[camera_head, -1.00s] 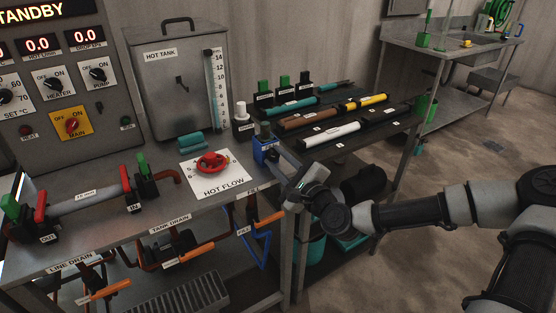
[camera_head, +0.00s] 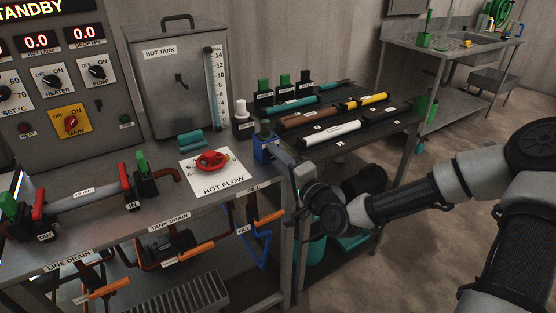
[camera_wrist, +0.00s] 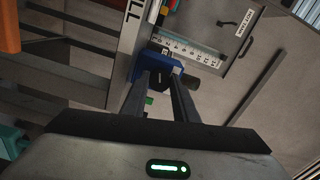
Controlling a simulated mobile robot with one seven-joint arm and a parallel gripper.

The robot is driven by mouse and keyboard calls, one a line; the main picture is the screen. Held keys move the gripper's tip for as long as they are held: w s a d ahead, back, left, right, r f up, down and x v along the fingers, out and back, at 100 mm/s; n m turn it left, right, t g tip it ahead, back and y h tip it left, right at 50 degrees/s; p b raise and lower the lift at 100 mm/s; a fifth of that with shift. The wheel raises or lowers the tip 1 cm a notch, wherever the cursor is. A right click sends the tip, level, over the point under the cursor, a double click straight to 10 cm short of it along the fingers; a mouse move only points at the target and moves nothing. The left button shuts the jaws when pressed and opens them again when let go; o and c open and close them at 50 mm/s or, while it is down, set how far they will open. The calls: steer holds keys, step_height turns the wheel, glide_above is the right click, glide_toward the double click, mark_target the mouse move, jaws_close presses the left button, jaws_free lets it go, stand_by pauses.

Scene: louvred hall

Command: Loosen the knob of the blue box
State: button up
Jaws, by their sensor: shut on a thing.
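The blue box (camera_head: 262,149) stands at the right end of the bench, beside the red hot flow wheel. It also shows in the wrist view (camera_wrist: 146,62), just beyond my fingertips. My gripper (camera_head: 276,156) reaches in from the right at the box's near right side. In the wrist view my gripper (camera_wrist: 164,76) has its two fingers close together, shut on a small dark knob at the box's face. The knob is mostly hidden between the fingers, so its turn cannot be seen.
The red hot flow wheel (camera_head: 211,160) is left of the box. A white-topped bottle (camera_head: 242,120) stands behind it. A dark rack (camera_head: 370,142) with several coloured tubes is to the right. Orange-handled valves (camera_head: 198,251) hang below the bench front.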

steer(key=n+b, duration=0.1)
steer(key=n, duration=0.2)
steer(key=shift+f+n, duration=0.15)
steer(key=shift+n, duration=0.25)
steer(key=n+b, duration=0.2)
steer(key=n, duration=0.1)
steer(key=shift+n, duration=0.3)
steer(key=n+b, duration=0.2)
steer(key=n, duration=0.1)
steer(key=shift+d+n+b, duration=0.1)
steer(key=shift+n+b, duration=0.3)
steer(key=shift+n, duration=1.2)
steer(key=o, duration=1.1)
steer(key=shift+c, duration=0.2)
